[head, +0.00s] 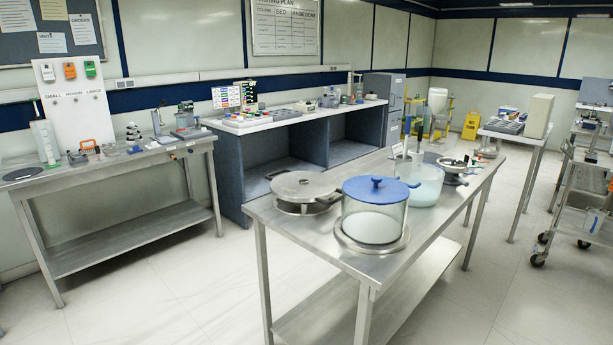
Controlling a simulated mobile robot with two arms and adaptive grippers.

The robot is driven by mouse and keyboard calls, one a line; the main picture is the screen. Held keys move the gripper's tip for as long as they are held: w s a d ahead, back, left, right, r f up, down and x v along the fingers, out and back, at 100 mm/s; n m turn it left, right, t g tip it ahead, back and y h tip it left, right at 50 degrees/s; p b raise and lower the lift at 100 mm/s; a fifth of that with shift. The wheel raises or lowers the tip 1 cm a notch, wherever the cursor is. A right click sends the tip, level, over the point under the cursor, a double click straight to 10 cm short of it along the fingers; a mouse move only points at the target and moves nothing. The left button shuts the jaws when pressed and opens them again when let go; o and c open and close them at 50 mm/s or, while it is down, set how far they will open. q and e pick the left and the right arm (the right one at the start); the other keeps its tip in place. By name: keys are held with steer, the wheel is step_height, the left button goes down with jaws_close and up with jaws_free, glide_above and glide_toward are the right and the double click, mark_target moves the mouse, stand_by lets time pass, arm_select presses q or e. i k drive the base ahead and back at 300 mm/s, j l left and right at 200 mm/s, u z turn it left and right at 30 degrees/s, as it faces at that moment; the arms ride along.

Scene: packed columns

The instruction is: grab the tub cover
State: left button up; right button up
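A clear round tub (374,223) with white contents stands on a round metal base near the front of the steel table. Neither of my grippers shows in the head view.
On the steel table (290,228), a lidded metal pan (305,187) stands left of the tub. A clear container (426,187) with pale liquid stands close behind it to the right. Benches line the back and left walls. The floor (170,290) at front left is clear.

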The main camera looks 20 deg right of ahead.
mark_target(381, 190)
steer(key=i+j+z, duration=0.15)
steer(key=i, duration=0.35)
steer(key=i+j+z, duration=0.2)
steer(key=i+j, duration=0.25)
steer(key=i, duration=0.05)
